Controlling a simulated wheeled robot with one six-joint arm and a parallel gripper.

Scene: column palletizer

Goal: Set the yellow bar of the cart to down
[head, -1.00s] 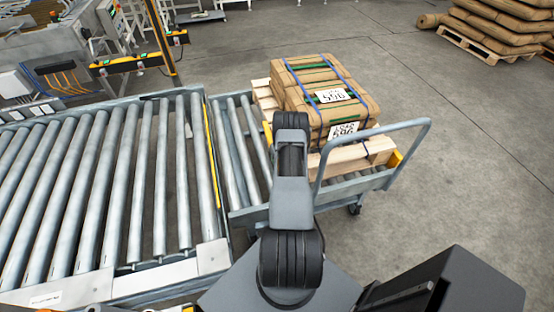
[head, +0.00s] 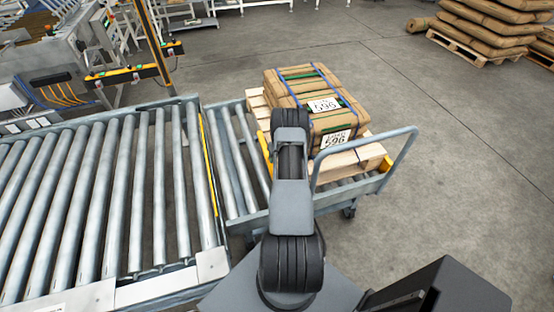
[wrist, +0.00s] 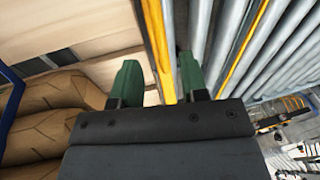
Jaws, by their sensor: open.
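The cart (head: 278,216) is a grey roller cart with a raised handle, standing beside the roller conveyor. Its yellow bar (head: 264,152) runs along the cart's left side, beside the pallet and partly hidden by my arm. In the wrist view the yellow bar (wrist: 155,40) passes between the two green fingertips of my gripper (wrist: 158,80). The fingers are apart, one on each side of the bar, with gaps visible. Whether they touch it or reach its depth is unclear. My gripper is hidden behind my arm in the head view.
A wooden pallet (head: 345,165) with strapped brown sacks (head: 300,90) labelled 596 rests on the cart. The roller conveyor (head: 110,190), with its own yellow strip (head: 207,165), lies close on the left. Open floor (head: 470,170) is on the right.

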